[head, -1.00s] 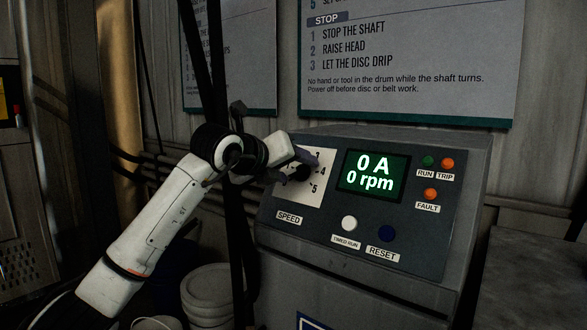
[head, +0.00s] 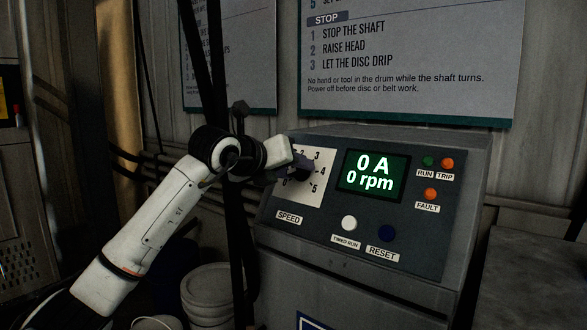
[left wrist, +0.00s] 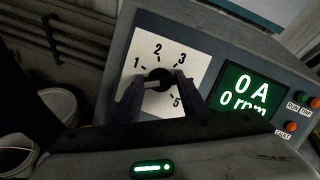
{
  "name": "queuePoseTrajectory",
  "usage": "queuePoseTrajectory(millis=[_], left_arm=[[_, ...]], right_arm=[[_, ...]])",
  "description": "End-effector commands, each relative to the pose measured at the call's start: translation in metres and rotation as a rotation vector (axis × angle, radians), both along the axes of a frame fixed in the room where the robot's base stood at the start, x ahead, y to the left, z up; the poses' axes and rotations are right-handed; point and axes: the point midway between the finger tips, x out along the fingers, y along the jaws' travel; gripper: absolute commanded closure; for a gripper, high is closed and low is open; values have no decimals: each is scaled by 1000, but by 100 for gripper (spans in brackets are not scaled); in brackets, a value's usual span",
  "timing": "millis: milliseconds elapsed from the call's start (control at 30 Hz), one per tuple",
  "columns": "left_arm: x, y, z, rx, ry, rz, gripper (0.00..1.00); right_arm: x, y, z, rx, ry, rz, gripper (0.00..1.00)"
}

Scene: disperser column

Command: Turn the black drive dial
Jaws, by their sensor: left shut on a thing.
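The black drive dial (head: 304,171) sits on a white scale plate (head: 314,196) numbered 0 to 5, at the left of the grey control panel. In the left wrist view the dial (left wrist: 160,76) has a pale pointer mark directed left, below the 1. My left gripper (head: 292,170) is at the dial. In the left wrist view its two dark fingers (left wrist: 158,92) lie on either side of the dial, shut on it. The left finger hides the 0 there, and the right one hides the 4. My right gripper is not in view.
The display (head: 373,175) reads 0 A and 0 rpm. A white timed-run button (head: 349,223), a blue reset button (head: 387,233) and run, trip and fault lamps are on the same panel. White buckets (head: 207,291) stand below my left arm.

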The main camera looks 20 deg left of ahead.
Motion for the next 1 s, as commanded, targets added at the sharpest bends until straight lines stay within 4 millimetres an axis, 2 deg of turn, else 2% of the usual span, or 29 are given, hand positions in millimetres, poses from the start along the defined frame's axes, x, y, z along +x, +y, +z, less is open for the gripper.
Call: queuePoseTrajectory(millis=[567, 1000], left_arm=[[1, 3, 3, 419, -151, -258, 83], [1, 3, 4, 757, -275, -468, 83]], right_arm=[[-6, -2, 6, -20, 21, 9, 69], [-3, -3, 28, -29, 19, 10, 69]])
